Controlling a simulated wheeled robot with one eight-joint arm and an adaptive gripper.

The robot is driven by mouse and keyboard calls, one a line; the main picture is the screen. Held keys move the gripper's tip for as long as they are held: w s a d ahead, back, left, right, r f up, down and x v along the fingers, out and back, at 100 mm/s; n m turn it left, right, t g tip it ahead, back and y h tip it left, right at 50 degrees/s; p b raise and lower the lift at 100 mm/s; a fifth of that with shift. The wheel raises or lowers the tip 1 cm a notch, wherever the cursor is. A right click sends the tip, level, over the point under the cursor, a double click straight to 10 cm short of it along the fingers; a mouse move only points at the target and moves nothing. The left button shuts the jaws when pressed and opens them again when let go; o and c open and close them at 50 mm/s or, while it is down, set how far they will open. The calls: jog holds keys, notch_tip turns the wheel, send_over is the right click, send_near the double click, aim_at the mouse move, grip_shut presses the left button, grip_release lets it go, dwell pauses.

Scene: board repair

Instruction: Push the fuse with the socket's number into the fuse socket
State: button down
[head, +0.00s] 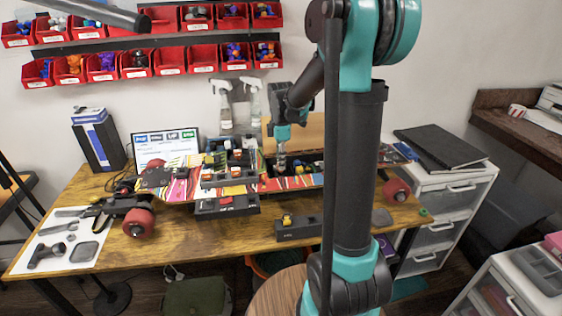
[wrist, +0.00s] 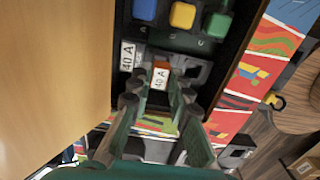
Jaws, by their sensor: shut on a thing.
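My gripper (wrist: 160,90) is over the open compartment of the colourful board (head: 178,187); in the head view it (head: 281,160) points straight down there. It is shut on a fuse (wrist: 161,77) with an orange body and a white "40 A" label, held between the fingertips. A matching white "40 A" label (wrist: 128,56) is on the dark compartment floor just left of the fuse. The fuse socket itself is mostly hidden under the fuse and fingers. I cannot tell how deep the fuse sits. The head view does not show the fuse clearly.
A wooden panel (wrist: 55,60) stands close to the left of my fingers in the wrist view. Spray bottles (head: 222,103) stand behind the board.

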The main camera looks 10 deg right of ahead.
jog(key=shift+f, duration=1)
dwell(2.0)
jog(key=c, duration=1.1)
grip_release()
jog(key=shift+o, duration=0.2)
jog(key=shift+r, duration=0.2)
jog(key=shift+r, duration=0.35)
jog(key=shift+r, duration=1.05)
jog(key=shift+r, duration=2.9)
